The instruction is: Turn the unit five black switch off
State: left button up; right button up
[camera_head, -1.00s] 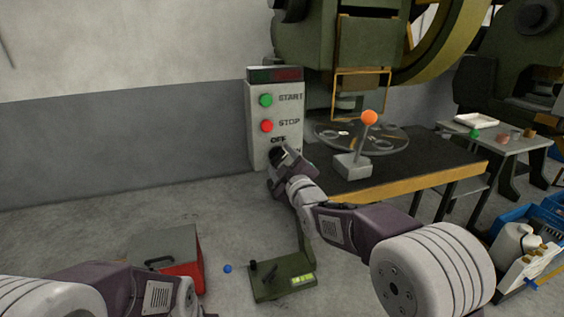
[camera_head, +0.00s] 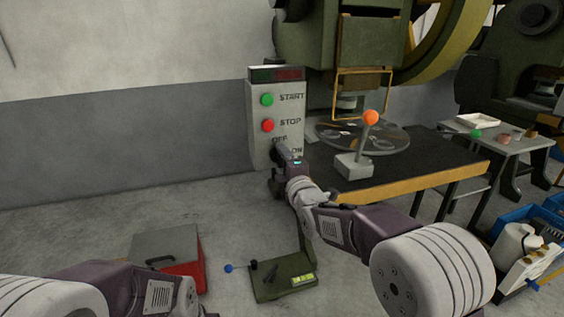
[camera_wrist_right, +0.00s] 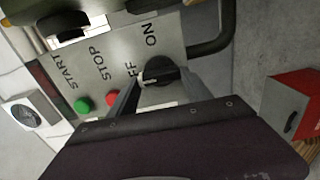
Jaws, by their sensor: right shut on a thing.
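The control panel (camera_head: 256,120) stands beside the press, with a green START button (camera_head: 267,99), a red STOP button (camera_head: 268,125) and OFF and ON labels low down. In the right wrist view the round black switch (camera_wrist_right: 160,68) sits on the panel near the ON and OFF labels. My right gripper (camera_head: 280,155) is at the panel's lower part and covers the switch in the head view. In the right wrist view its fingers (camera_wrist_right: 160,88) are shut on the switch. The switch's exact pointing direction is hard to tell. My left gripper is out of view; only its arm shows.
A work table (camera_head: 420,176) with an orange-knobbed lever (camera_head: 370,118) stands right of the panel. On the floor are a red toolbox (camera_head: 190,252), a small blue ball (camera_head: 228,268) and a green device (camera_head: 285,279). Blue crates (camera_head: 520,215) stand at the right. Floor left of the panel is clear.

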jog(key=shift+f, duration=0.15)
dwell(0.4)
jog(key=o, duration=1.4)
jog(key=shift+c, duration=0.2)
